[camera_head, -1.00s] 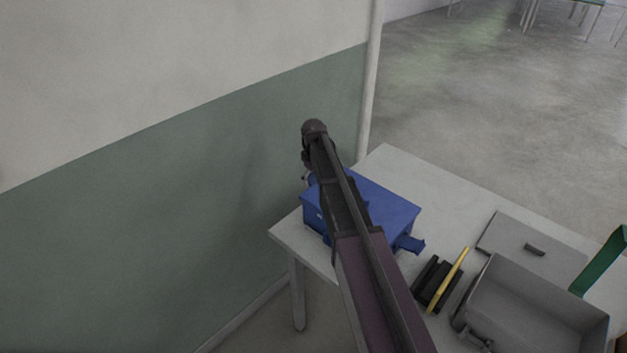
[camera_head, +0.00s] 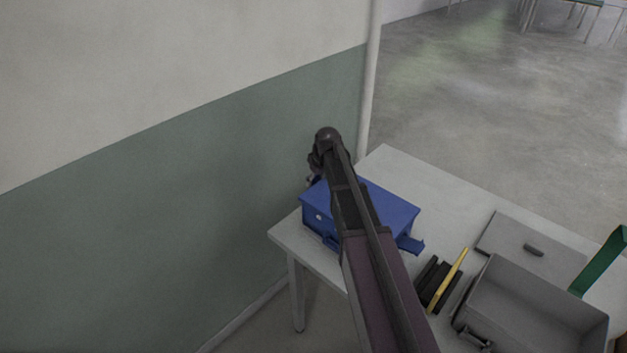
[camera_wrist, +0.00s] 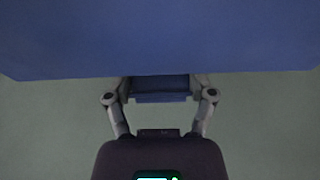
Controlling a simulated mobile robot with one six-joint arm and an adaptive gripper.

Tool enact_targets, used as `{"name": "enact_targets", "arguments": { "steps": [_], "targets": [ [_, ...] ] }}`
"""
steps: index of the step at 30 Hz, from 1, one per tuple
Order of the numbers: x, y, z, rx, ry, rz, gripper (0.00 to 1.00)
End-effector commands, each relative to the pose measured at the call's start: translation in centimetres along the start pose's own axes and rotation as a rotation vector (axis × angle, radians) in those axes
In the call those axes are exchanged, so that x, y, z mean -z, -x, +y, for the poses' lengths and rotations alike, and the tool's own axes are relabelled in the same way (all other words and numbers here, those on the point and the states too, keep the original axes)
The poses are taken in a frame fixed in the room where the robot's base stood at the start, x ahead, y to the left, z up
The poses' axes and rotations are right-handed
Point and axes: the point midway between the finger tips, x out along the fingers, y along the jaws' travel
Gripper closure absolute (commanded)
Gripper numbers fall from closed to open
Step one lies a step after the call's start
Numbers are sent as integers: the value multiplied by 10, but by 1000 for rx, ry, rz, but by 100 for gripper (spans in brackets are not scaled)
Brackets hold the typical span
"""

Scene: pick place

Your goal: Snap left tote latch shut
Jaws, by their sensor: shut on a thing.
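The blue tote (camera_head: 392,208) stands on the near left corner of the table, partly behind my arm. A flap-like latch (camera_head: 411,243) sticks out from its right end. In the wrist view the tote (camera_wrist: 160,38) fills the top. The left latch (camera_wrist: 162,97) is a blue flap below the tote's edge, between my fingers. My gripper (camera_wrist: 160,88) is shut on this latch, a finger at each side; the fingertips are partly hidden by the tote's edge. In the head view the left latch is hidden, and only a small part of my gripper shows beside the tote's left end.
A grey open bin (camera_head: 535,310) with a latch stands on the right of the table (camera_head: 440,195). A grey lid (camera_head: 530,245), dark blocks with a yellow strip (camera_head: 447,280) and a green upright piece (camera_head: 600,262) are near. The wall is close left of the tote.

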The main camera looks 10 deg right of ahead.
Motion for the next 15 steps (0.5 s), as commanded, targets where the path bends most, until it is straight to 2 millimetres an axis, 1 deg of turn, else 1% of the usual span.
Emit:
{"name": "enact_targets", "arguments": {
  "steps": [1,6,14,15],
  "targets": [
    [-6,0,-2,1,-1,29,77],
    [-6,2,-1,1,-1,92,77],
    [-5,3,-1,1,0,94,77],
    [-5,3,-1,1,0,94,26]
  ]
}}
